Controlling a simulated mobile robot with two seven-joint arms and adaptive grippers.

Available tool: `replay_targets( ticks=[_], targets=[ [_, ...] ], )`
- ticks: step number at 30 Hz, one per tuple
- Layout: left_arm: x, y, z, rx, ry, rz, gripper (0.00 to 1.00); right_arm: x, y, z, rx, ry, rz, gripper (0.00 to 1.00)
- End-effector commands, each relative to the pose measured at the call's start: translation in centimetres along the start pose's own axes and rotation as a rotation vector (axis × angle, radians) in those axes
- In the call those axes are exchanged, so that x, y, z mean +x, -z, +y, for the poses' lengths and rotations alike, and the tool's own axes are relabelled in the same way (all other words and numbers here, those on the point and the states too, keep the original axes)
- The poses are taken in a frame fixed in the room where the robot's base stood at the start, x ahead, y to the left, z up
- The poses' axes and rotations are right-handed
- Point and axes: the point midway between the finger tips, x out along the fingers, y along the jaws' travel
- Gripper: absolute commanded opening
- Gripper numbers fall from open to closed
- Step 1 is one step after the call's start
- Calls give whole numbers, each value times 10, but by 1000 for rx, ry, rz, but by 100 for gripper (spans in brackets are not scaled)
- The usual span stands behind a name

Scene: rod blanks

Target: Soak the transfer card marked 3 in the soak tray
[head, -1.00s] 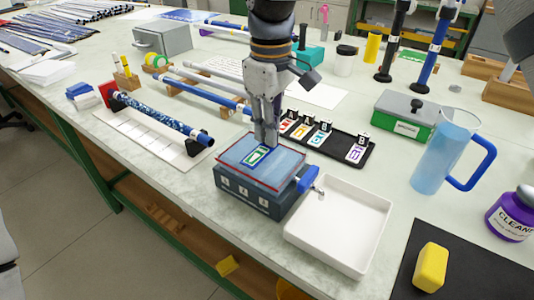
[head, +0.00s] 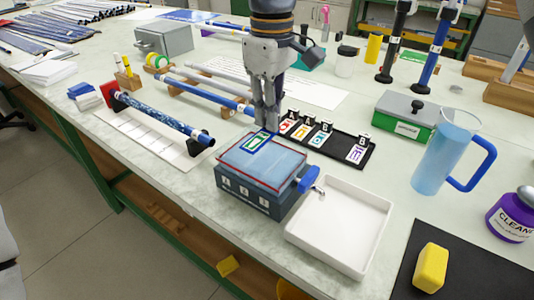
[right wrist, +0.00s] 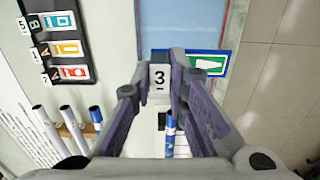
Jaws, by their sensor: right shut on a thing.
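My right gripper (head: 267,127) is shut on the tag marked 3 (right wrist: 160,76) of a transfer card (head: 258,142). The card has a white shape on green inside a blue border, and part of it shows in the right wrist view (right wrist: 207,63). My left gripper is not in view.
A black rack (head: 364,165) with several other tagged cards stands behind the soak tray. An empty white tray (head: 372,235) is at its right. A blue rod (head: 165,120) on a white sheet lies to the left. A pitcher (head: 446,150) and a yellow sponge (head: 431,267) are farther right.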

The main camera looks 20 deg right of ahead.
Motion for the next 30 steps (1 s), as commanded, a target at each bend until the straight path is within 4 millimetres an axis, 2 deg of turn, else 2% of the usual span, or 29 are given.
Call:
replay_targets(
  ticks=[8,19,30],
  targets=[
    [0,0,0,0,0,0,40,-1,0,0,0,0,0,0],
    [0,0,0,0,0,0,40,-39,0,0,-1,-1,1,0],
    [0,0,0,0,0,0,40,-40,0,0,0,0,0,0]
  ],
)
